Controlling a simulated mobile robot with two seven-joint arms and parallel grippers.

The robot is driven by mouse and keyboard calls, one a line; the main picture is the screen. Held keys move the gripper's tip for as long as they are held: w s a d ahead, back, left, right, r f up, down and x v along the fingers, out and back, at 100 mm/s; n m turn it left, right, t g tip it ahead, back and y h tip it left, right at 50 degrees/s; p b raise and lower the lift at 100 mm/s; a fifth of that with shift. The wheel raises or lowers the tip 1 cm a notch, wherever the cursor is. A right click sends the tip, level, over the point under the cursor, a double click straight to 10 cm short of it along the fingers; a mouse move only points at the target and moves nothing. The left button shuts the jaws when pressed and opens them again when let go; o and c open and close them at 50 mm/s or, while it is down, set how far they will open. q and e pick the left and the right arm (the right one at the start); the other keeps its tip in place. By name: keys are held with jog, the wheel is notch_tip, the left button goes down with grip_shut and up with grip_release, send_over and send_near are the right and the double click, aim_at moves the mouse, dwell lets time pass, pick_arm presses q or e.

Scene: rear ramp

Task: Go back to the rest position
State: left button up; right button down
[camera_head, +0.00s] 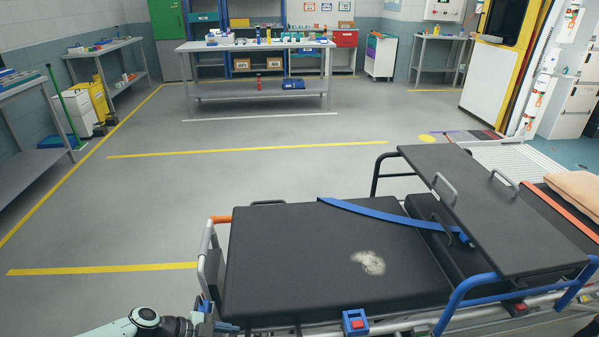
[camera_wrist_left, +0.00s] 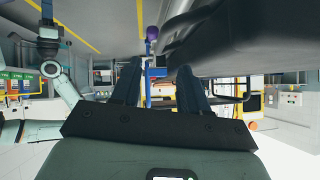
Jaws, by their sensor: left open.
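My left gripper (camera_head: 203,318) is at the bottom left of the head view, low beside the left end of the stretcher (camera_head: 330,250). In the left wrist view its two dark fingers (camera_wrist_left: 160,88) stand apart with nothing held between them. The stretcher's rail and dark underside run close beyond the fingertips; I cannot tell whether they touch. Another pale arm of mine shows at the left of the wrist view, ending in a dark part (camera_wrist_left: 48,42) that looks like my right gripper. Its jaws are too small to read. The right gripper is outside the head view.
The stretcher has a stained black mattress, a blue strap (camera_head: 365,210) and a raised black board (camera_head: 485,205). A workbench (camera_head: 260,46) with small items stands at the back. An open vehicle with a ramp (camera_head: 510,155) is at right.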

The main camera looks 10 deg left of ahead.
pick_arm(q)
jog(key=s+d+f+n+g+y+p, duration=0.2)
jog(key=s+d+f+n+g+p, duration=0.1)
jog(key=s+d+f+n+p, duration=0.7)
jog(key=s+d+f+n+g+y+p, duration=0.1)
jog(key=s+f+n+g+y+p, duration=0.1)
jog(key=s+n+p, duration=0.3)
jog(key=s+n+y, duration=0.1)
jog(key=s+n, duration=0.3)
jog(key=s, duration=0.6)
jog(key=shift+d+n+y, duration=0.35)
jog(key=shift+n+y, duration=0.05)
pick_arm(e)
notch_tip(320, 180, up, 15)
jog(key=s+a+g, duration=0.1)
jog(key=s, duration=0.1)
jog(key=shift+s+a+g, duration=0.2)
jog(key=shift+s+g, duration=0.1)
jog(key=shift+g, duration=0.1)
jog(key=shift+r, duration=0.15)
